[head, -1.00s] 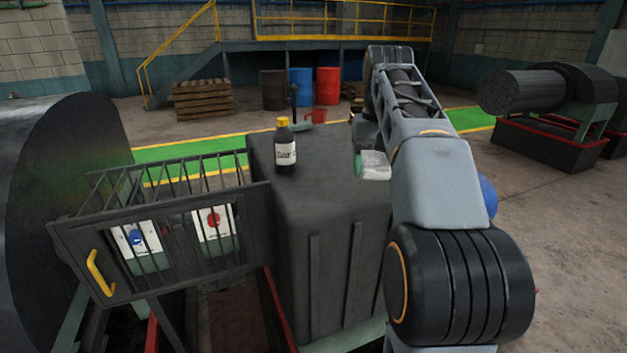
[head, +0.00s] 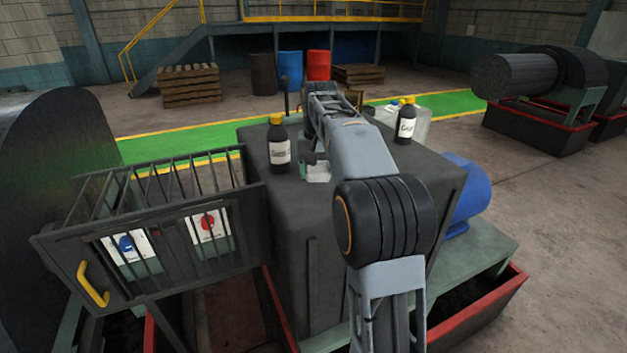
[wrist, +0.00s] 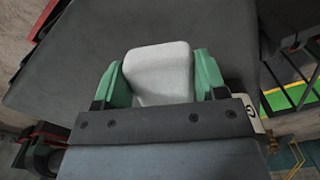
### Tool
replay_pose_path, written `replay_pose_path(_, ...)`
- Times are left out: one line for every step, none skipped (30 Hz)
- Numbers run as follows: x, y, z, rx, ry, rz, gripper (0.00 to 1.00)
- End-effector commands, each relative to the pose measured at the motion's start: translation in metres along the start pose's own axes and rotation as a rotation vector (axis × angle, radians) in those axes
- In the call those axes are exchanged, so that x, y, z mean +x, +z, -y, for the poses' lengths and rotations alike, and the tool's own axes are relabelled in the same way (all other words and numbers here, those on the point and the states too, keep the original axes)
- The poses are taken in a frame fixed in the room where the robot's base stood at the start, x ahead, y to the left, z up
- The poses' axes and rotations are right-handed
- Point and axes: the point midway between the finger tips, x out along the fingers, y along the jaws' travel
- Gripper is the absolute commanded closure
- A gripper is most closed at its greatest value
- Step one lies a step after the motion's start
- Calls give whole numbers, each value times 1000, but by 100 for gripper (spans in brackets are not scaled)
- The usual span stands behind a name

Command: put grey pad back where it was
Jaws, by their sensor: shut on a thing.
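The grey pad (wrist: 158,75) is a pale block with rounded edges. It sits between the two green fingers of my gripper (wrist: 162,82), which is shut on it in the wrist view. In the head view the pad (head: 318,174) shows below my gripper (head: 308,172), low at the top of the dark housing (head: 300,225), just right of the left dark bottle (head: 279,150). I cannot tell whether the pad touches the housing top. My arm hides part of the gripper and of the housing top.
A second dark yellow-capped bottle (head: 405,124) stands right of my arm, with a pale grey box (head: 426,128) behind it. A barred guard (head: 150,235) with a yellow handle adjoins the housing on the left. The housing top's near-left part is bare.

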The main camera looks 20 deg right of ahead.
Motion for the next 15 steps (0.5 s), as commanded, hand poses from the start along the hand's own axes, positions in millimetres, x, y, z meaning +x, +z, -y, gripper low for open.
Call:
replay_pose_path(3, -2, 2, -1, 0, 1, 57)
replay_pose_path(4, -3, 3, -1, 0, 1, 57)
replay_pose_path(6, -4, 4, -2, 0, 1, 57)
replay_pose_path(7, -4, 5, -2, 0, 1, 57)
replay_pose_path(8, -5, 5, -2, 0, 1, 57)
replay_pose_path(10, -6, 6, -3, 0, 1, 57)
replay_pose_path(12, -7, 8, -3, 0, 1, 57)
replay_pose_path(14, -9, 10, -4, 0, 1, 57)
replay_pose_path(19, -11, 13, -4, 0, 3, 57)
replay_pose_path(23, -10, 12, -3, 1, 2, 57)
replay_pose_path(27, -10, 12, -3, 1, 3, 57)
replay_pose_path(33, -10, 11, -3, 0, 2, 57)
replay_pose_path(36, -10, 11, -3, 0, 2, 57)
replay_pose_path(39, -10, 11, -3, 0, 2, 57)
replay_pose_path(42, -10, 11, -3, 0, 1, 57)
